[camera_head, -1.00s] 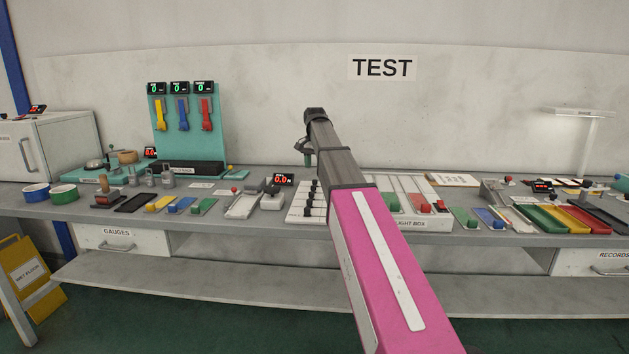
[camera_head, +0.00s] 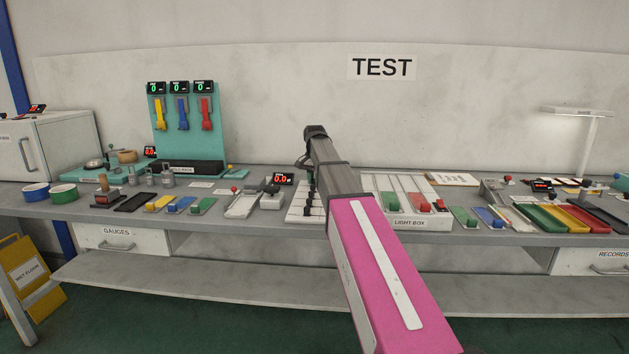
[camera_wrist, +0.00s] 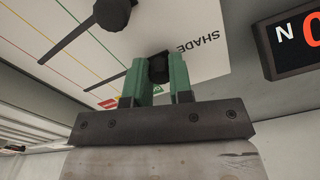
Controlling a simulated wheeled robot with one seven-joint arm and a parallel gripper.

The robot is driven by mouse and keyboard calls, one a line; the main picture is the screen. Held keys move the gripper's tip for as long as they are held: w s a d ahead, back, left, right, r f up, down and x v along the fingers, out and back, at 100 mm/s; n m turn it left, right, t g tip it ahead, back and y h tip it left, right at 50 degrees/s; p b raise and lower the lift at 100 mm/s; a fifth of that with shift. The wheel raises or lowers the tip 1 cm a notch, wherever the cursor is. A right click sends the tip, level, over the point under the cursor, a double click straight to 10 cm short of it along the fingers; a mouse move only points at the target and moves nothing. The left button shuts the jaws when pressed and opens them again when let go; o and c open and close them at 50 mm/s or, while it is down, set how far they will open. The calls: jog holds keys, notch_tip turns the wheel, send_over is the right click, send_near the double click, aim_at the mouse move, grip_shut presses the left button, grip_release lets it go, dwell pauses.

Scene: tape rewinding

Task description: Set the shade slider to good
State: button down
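In the wrist view my gripper (camera_wrist: 160,82) has green fingers close on both sides of a black slider knob (camera_wrist: 158,67). They appear shut on it. The knob is beside the printed word SHADE on a white slider panel (camera_wrist: 190,25), and the fingers hide its sides. A second black knob (camera_wrist: 111,14) stands farther up and left, apart from my gripper. In the head view the white panel (camera_head: 297,214) with several black knobs is partly hidden by my arm.
A red-digit display (camera_wrist: 295,40) stands right of the panel in the wrist view. Left of the panel are a small grey device (camera_head: 271,201) and a grey tray (camera_head: 242,206).

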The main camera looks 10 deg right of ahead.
jog(key=shift+s+d, duration=0.3)
jog(key=shift+d, duration=0.7)
jog(key=shift+s+d, duration=0.25)
jog(key=shift+d, duration=0.7)
jog(key=c, duration=1)
grip_release()
notch_tip(320, 180, up, 11)
jog(key=shift+f, duration=0.1)
